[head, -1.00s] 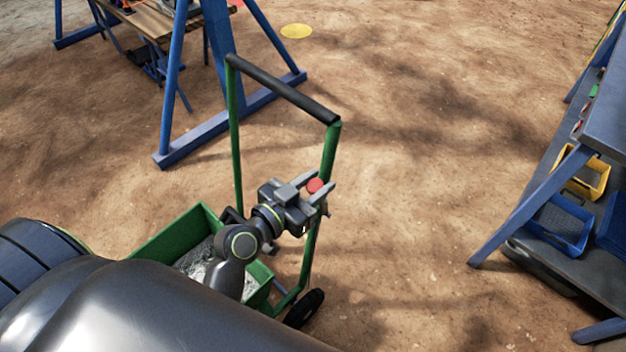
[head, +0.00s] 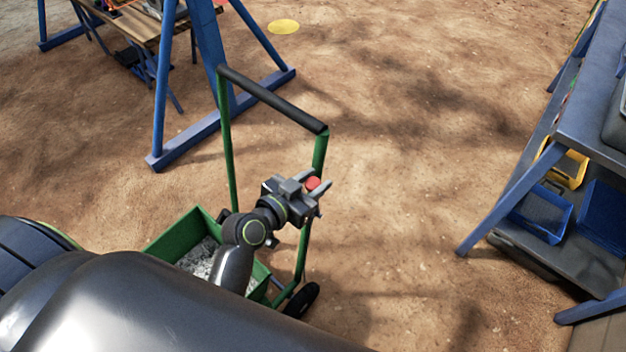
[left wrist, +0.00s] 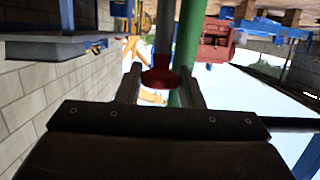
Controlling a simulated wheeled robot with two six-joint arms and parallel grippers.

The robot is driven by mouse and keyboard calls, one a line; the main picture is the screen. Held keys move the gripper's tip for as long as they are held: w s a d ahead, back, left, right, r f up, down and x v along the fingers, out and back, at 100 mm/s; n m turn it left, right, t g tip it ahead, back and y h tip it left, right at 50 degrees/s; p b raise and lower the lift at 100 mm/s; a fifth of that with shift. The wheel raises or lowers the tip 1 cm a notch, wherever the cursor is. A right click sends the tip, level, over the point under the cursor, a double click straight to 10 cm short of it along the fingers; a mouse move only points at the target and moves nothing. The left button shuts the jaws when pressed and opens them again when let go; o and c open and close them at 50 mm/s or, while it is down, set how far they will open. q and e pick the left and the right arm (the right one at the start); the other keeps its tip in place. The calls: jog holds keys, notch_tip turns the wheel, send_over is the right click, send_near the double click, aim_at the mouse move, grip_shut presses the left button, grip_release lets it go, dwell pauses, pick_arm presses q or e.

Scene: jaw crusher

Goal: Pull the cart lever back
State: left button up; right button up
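The green cart (head: 181,234) stands upright in the head view, with a black bar (head: 270,98) on top of its tall green handle frame (head: 225,140). The lever's red knob (head: 313,184) is near the frame's right post. My left gripper (head: 312,183) is open, with one finger on each side of the knob. The lever's lower part is hidden in the head view. My right gripper is not in view.
Grey rubble (head: 202,258) lies in the cart's tray. A blue-framed bench (head: 590,128) with blue and yellow bins (head: 545,216) stands at the right. A blue stand (head: 185,142) is behind the cart. The dirt ground between is clear.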

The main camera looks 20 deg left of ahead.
pick_arm(q)
jog(key=o, duration=0.3)
jog(key=shift+b+v, duration=1.15)
jog(key=shift+v, duration=7.6)
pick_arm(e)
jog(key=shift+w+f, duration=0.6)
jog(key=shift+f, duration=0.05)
